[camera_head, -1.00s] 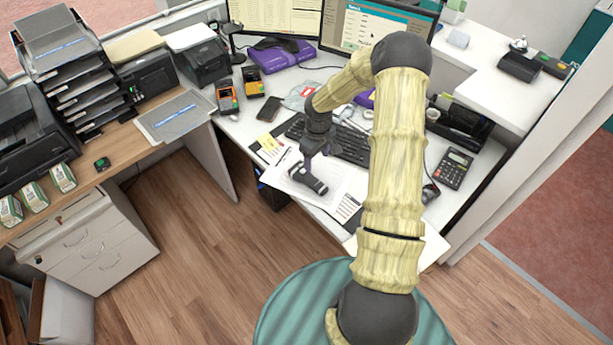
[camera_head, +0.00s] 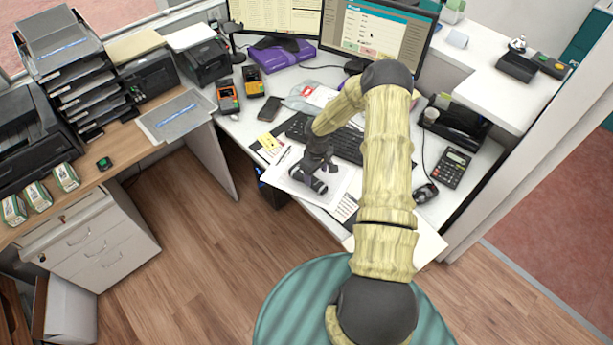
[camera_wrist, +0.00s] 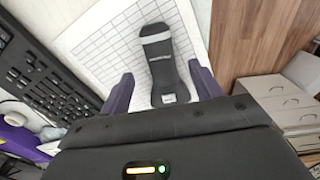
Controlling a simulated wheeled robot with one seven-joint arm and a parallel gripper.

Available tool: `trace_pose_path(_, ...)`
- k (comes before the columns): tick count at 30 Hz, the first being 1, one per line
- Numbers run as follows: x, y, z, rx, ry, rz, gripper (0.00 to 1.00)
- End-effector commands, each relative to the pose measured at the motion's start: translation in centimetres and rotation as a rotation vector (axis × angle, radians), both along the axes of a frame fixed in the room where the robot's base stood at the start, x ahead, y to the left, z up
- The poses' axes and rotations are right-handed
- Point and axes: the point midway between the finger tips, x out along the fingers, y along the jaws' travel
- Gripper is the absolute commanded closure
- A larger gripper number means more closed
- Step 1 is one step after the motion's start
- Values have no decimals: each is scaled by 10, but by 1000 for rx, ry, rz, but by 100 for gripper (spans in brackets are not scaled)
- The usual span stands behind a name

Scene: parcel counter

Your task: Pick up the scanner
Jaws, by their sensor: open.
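The scanner (camera_head: 308,180) is a black handheld device with a grey band near one end. It lies on white printed paper at the front of the desk. In the wrist view the scanner (camera_wrist: 159,62) stretches away from my gripper, its near end between the two purple fingers. My gripper (camera_wrist: 161,76) is open, with one finger on each side of the scanner and a visible gap to each. In the head view my gripper (camera_head: 322,167) is right over the scanner and partly hides it. Whether the fingers reach down to the paper is unclear.
A keyboard (camera_head: 352,144) lies just behind the paper. A phone (camera_head: 269,109), a yellow note (camera_head: 267,142), a mouse (camera_head: 426,193) and a calculator (camera_head: 452,168) are nearby. The desk's front edge is close, with open wooden floor (camera_head: 190,225) beyond it.

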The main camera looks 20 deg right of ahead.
Motion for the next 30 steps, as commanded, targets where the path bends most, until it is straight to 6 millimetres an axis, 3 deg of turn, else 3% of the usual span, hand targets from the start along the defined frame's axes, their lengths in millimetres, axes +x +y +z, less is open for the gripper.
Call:
trace_pose_path(13,-2,1,-45,0,1,1,36)
trace_pose_path(30,-1,0,-47,0,0,0,36)
